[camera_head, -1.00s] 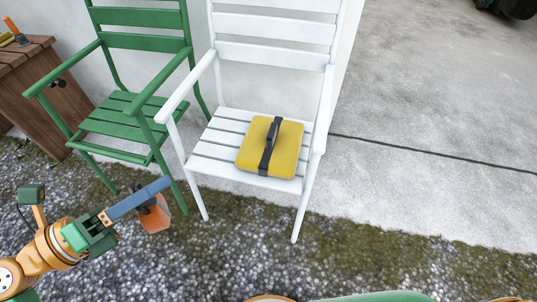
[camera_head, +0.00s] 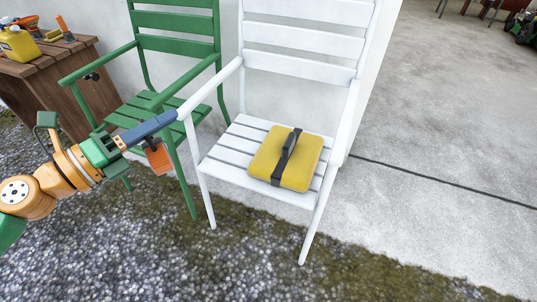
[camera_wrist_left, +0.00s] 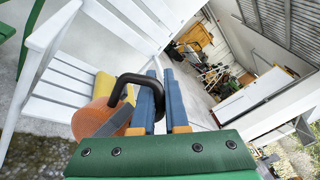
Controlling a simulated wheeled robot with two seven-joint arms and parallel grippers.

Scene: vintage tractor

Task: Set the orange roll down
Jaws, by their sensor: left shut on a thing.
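My left gripper (camera_head: 172,117), with blue fingers, is shut on the orange roll (camera_head: 158,158). The roll hangs below the fingers in front of the green chair (camera_head: 140,112) and left of the white chair (camera_head: 245,150). In the left wrist view the roll (camera_wrist_left: 98,120) shows as a rounded orange piece with a dark curved handle (camera_wrist_left: 135,80) beside the blue fingers (camera_wrist_left: 165,80). It is held in the air, and part of it is hidden behind the fingers. My right gripper is not in view.
A yellow pad with a black strap (camera_head: 268,155) lies on the white chair's seat; the seat's left part is bare. A wooden table (camera_head: 45,65) with a yellow container (camera_head: 18,45) and small tools stands at the far left. Open concrete (camera_head: 440,130) lies right.

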